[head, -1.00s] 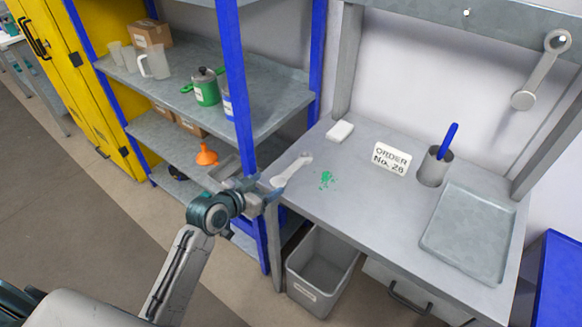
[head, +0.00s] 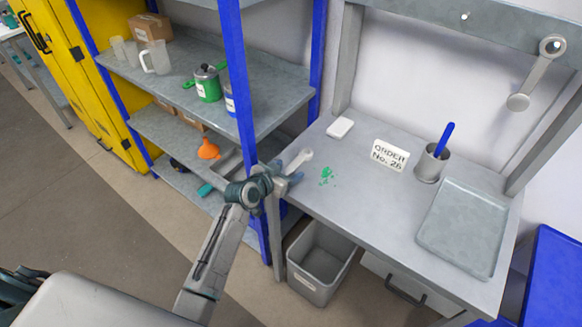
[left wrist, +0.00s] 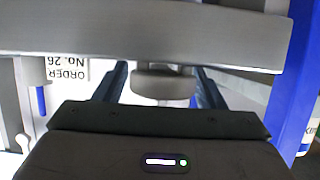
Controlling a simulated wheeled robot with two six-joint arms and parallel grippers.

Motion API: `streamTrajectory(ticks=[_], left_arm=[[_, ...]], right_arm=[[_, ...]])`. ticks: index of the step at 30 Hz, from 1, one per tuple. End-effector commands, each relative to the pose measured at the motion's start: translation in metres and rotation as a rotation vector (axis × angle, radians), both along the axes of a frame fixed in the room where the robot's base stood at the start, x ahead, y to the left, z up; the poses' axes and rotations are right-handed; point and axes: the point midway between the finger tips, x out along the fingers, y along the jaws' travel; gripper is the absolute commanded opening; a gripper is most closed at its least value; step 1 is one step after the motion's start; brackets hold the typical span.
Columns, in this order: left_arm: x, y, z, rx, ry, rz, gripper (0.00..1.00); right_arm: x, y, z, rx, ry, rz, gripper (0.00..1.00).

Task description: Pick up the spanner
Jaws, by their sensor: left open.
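A light grey spanner (head: 300,160) lies at the left end of the grey workbench (head: 350,195), and its near part is hidden behind my left gripper (head: 283,178). That gripper is open at the bench's left edge, close to the spanner. In the left wrist view, which is upside down, the fingers (left wrist: 163,82) stand apart with a rounded grey piece between them. It seems to be part of the spanner, but I cannot tell whether the fingers touch it. My right gripper is not in view.
A white block (head: 340,128), an order card (head: 390,155), a pot (head: 431,166) with a blue-handled tool and a shallow tray (head: 462,232) are on the bench. A blue shelf post (head: 236,80) rises close to my left arm. A grey bin (head: 318,265) stands below.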

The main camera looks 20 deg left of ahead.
Motion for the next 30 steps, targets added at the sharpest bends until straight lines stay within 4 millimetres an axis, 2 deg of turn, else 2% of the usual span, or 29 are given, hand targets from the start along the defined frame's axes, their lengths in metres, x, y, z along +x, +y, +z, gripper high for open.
streamTrajectory(ticks=[3,10,11,13,15,26,30], left_arm=[[-0.0003,0.0001,-0.0003,0.000,0.000,0.000,0.62],[-0.0005,0.0002,-0.0003,0.000,0.000,0.000,0.17],[-0.0006,0.0002,-0.0004,-0.001,0.001,0.000,0.12],[-0.0006,0.0002,-0.0005,-0.001,0.001,0.000,0.11],[-0.0008,0.0002,-0.0011,0.000,0.002,0.000,0.00],[-0.0021,0.0003,-0.0040,0.001,0.009,-0.001,0.00],[-0.0020,0.0002,0.0010,0.001,0.009,-0.001,0.00]], right_arm=[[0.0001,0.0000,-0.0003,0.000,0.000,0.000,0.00],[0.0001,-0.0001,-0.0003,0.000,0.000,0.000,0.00],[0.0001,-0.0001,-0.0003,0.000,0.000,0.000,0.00],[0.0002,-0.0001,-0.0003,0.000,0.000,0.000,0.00],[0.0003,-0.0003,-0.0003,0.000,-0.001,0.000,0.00],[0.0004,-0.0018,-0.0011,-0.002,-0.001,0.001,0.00],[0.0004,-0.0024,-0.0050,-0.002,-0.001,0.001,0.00]])
